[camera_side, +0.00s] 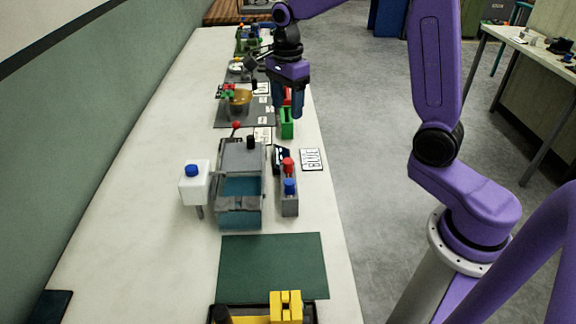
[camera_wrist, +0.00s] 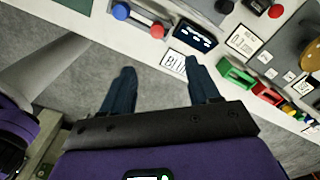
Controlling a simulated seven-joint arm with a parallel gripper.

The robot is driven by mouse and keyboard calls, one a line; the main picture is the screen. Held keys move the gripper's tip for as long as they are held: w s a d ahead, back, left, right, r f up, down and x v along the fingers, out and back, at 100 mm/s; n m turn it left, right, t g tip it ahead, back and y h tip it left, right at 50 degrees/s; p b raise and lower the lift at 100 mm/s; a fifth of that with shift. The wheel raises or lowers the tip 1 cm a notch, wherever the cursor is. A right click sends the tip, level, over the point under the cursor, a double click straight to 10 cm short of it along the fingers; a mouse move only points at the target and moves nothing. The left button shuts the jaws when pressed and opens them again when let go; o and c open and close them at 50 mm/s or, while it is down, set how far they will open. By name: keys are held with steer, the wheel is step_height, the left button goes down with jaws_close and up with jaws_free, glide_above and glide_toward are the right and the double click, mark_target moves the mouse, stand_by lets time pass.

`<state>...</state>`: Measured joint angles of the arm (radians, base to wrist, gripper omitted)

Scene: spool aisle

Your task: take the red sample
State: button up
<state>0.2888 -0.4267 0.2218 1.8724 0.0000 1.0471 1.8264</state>
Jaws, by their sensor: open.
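A red-topped sample (camera_side: 288,165) stands in a narrow grey rack (camera_side: 289,207) beside a blue-topped one (camera_side: 290,187). In the wrist view the red top (camera_wrist: 157,31) and the blue top (camera_wrist: 121,11) show near the upper edge. My gripper (camera_side: 287,112) is open, pointing down, farther along the bench than the rack and apart from it. In the wrist view its two dark fingers (camera_wrist: 160,68) are spread with nothing between them; the red top lies beyond the fingertips. The lower part of the sample is hidden in the rack.
A grey-blue machine (camera_side: 241,185) stands left of the rack. A small dark display (camera_wrist: 195,38) and a white printed card (camera_side: 312,159) lie close by. A green holder (camera_side: 287,123) is near my fingers. A green mat (camera_side: 272,265) lies clear in front.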

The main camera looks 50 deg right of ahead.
glide_above(288, 160)
step_height(288, 160, down, 11)
steer(key=shift+w+r, duration=0.1)
steer(key=shift+w, duration=0.05)
steer(key=shift+s+f, duration=0.2)
steer(key=shift+f, duration=2.5)
steer(key=c, duration=1.1)
